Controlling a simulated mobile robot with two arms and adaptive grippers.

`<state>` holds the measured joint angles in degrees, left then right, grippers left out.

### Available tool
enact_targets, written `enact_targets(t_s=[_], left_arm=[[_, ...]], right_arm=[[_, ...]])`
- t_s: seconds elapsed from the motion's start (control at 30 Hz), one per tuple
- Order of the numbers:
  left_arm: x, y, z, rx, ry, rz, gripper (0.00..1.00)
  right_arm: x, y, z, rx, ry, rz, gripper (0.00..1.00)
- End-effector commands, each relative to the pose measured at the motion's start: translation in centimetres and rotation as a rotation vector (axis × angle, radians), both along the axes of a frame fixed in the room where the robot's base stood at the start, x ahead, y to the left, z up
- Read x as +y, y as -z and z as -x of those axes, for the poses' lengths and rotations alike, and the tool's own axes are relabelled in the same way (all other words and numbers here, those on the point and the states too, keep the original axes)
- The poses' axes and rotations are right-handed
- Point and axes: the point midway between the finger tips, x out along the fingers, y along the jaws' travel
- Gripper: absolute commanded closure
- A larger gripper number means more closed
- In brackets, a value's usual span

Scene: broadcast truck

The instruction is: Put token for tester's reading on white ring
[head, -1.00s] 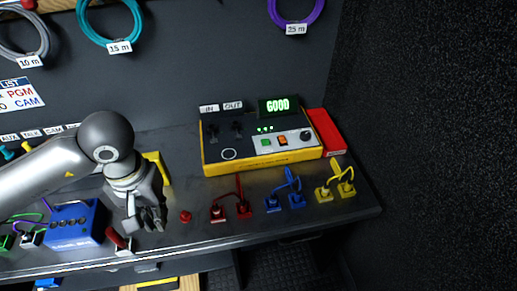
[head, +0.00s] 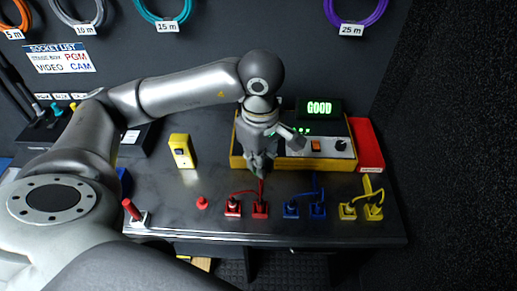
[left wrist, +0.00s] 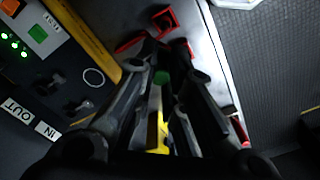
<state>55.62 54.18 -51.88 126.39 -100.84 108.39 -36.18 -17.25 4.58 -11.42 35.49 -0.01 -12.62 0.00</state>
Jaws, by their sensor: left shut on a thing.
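The tester (head: 240,162) is a dark box with a yellow edge and a lit green GOOD display (head: 319,108). My left gripper (head: 258,170) is at its front left part and hides much of it in the head view. In the left wrist view the gripper (left wrist: 160,82) is shut on a small green token (left wrist: 160,77) between the fingertips. The white ring (left wrist: 93,77) shows on the tester's panel to the left of the fingers, with nothing on it. The gripper hides the ring in the head view. My right gripper is not in view.
A red peg (head: 202,202) stands left of red plugs (head: 246,208), blue plugs (head: 305,210) and yellow plugs (head: 362,211) along the bench's front. A yellow device (head: 181,151) stands left of the tester, and a red box (head: 368,146) is on its right.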

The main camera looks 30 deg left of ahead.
Motion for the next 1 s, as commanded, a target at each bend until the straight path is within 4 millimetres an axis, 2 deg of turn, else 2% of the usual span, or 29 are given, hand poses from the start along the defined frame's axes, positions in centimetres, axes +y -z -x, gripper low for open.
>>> enact_targets(t_s=[0.3,0.5,0.63,0.77,0.87,1.0], left_arm=[[2.0,-0.7,-0.5,0.001,-0.688,0.000,1.00],[3.0,-1.1,-0.7,0.002,-1.041,0.000,1.00],[3.4,-1.2,-0.8,0.002,-1.177,0.000,1.00],[3.7,-1.2,-1.1,0.003,-1.240,-0.001,1.00],[4.2,-0.8,-2.2,0.004,-1.253,-0.001,1.00],[5.5,0.4,-4.8,0.004,-1.254,-0.002,1.00]], right_arm=[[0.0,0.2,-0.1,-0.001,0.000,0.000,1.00],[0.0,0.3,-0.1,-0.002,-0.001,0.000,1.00],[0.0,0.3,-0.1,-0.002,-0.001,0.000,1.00],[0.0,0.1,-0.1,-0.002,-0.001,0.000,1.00],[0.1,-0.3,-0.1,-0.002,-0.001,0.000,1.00],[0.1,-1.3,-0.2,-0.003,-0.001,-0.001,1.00]])
